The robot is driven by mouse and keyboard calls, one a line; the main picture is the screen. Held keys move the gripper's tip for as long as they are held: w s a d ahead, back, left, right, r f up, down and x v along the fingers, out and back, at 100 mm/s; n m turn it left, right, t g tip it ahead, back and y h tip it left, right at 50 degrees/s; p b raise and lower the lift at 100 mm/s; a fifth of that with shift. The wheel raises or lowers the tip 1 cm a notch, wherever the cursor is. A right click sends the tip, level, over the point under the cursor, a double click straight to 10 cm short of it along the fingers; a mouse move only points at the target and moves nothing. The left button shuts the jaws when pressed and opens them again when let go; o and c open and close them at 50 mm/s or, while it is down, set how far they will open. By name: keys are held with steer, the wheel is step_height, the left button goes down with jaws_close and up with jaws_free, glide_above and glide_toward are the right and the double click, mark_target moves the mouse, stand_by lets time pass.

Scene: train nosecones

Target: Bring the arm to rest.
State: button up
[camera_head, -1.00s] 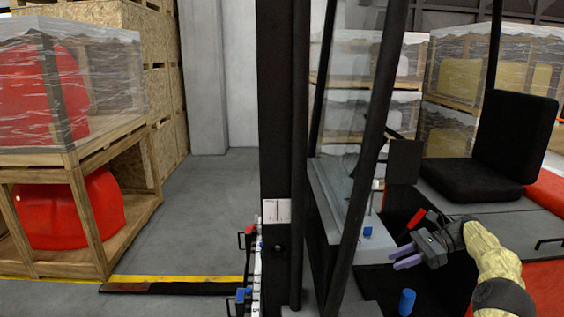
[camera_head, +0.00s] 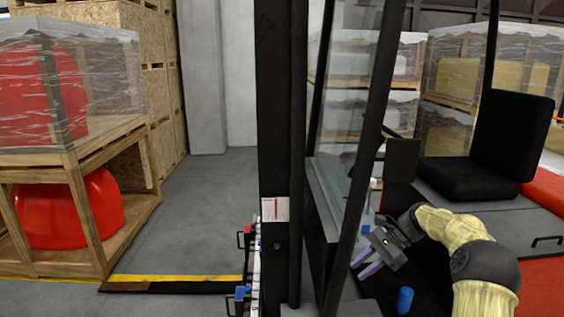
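My gripper (camera_head: 366,263) is at the lower right of the head view, at the end of my tan-covered arm (camera_head: 455,228). Its two purple fingers stand apart with nothing visible between them. They point down and to the left, in front of the forklift's cab floor and beside the dark mast post. A blue cylinder (camera_head: 405,300) stands below and to the right of the fingers, apart from them. The arm is bent, with its dark round joint near the lower right.
The forklift's black mast (camera_head: 282,120) stands left of my gripper, and its black seat (camera_head: 490,150) is at the right. A black fork (camera_head: 170,286) reaches left over the yellow floor line. Wooden crates with red nosecones (camera_head: 70,208) stand at the left. Grey floor (camera_head: 205,215) lies clear between.

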steer(key=s+a+f+n+h, duration=0.2)
steer(key=s+a+n+h, duration=0.2)
steer(key=s+a, duration=0.25)
steer(key=s+f+n+t+h, duration=0.2)
steer(key=s+n, duration=0.8)
steer(key=s, duration=1.1)
steer(key=t+h, duration=0.2)
steer(key=h, duration=0.1)
steer(key=shift+a+n, duration=0.3)
steer(key=shift+w+r, duration=0.1)
